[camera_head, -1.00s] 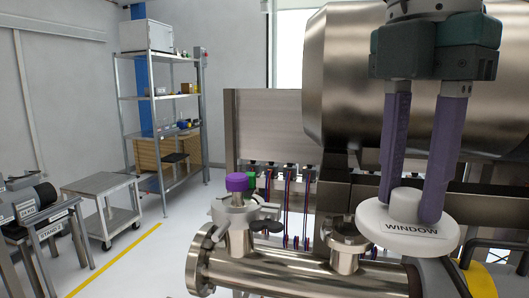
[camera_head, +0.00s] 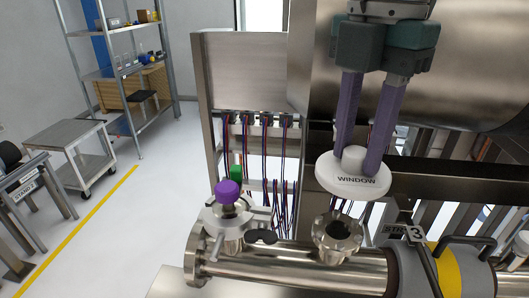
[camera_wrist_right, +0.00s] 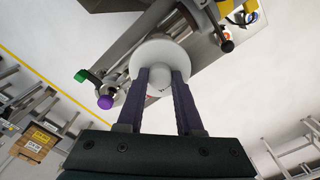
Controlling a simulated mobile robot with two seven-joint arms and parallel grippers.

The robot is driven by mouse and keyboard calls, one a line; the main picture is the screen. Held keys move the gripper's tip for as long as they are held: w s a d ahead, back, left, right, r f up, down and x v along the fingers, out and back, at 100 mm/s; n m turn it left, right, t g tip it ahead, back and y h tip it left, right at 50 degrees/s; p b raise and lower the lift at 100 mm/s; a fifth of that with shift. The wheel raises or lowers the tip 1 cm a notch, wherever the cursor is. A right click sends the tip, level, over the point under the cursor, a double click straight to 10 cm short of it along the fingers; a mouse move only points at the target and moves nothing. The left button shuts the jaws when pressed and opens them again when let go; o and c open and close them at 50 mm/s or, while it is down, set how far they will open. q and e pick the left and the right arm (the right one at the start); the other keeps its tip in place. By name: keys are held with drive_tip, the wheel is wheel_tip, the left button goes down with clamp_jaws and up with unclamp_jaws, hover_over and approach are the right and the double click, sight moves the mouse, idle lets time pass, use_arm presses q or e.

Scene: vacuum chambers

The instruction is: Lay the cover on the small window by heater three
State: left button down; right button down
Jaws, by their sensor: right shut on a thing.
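The cover is a white disc with a knob, marked WINDOW (camera_head: 335,182). My right gripper (camera_head: 361,160) is shut on its knob and holds it above the metal pipe. In the right wrist view the cover (camera_wrist_right: 174,60) sits between the purple fingers of my right gripper (camera_wrist_right: 160,82). The small window looks to be the round flanged port (camera_head: 338,235) on top of the pipe, just below and slightly left of the cover; a gap shows between them. A band marked 3 (camera_head: 418,233) lies to its right. My left gripper is not in view.
A clamped fitting with a purple knob (camera_head: 228,192) stands on the pipe left of the port, with a green part (camera_head: 236,172) behind it. Cables hang behind. A large metal vessel (camera_head: 460,70) is at the back right. A grey cart (camera_head: 70,140) stands on the floor at left.

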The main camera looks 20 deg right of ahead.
wheel_tip(320, 180, down, 9)
drive_tip(key=shift+p, duration=0.55)
drive_tip(key=c, duration=0.6)
unclamp_jaws()
drive_tip(key=shift+f, duration=0.1)
drive_tip(key=shift+o, duration=0.2)
